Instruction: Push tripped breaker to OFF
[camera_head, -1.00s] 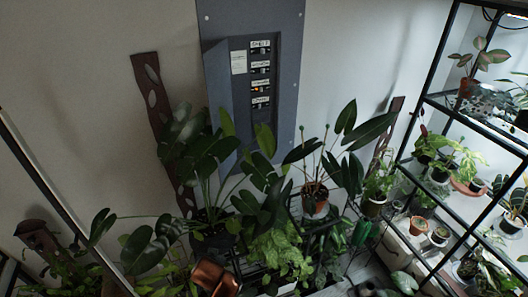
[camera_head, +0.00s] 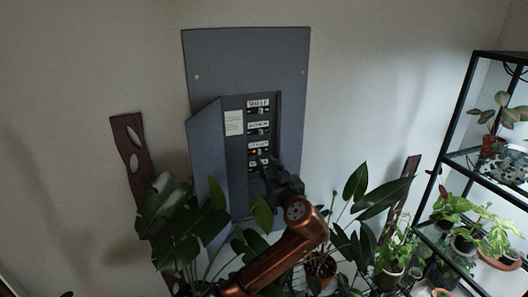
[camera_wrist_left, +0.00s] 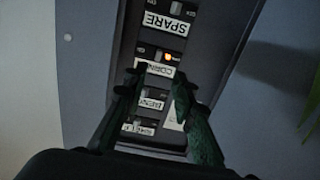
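The grey breaker panel (camera_head: 295,60) is on the wall with its door open to the left. Breakers with white labels run down it in a column. An orange light shows at the CORNER breaker (camera_head: 260,151), third from the top; in the left wrist view this breaker (camera_wrist_left: 158,55) appears upside down. My left gripper (camera_head: 270,170) is at the lower part of the column, hiding some of the SPARE breaker. In the left wrist view its two dark fingers (camera_wrist_left: 160,76) are apart with nothing between them, their tips near the CORNER label. My right gripper is not in view.
Leafy potted plants (camera_head: 170,222) stand below and left of the panel, close to my left arm. A black metal shelf (camera_head: 448,165) with plants is at the right. The wall right of the panel is bare.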

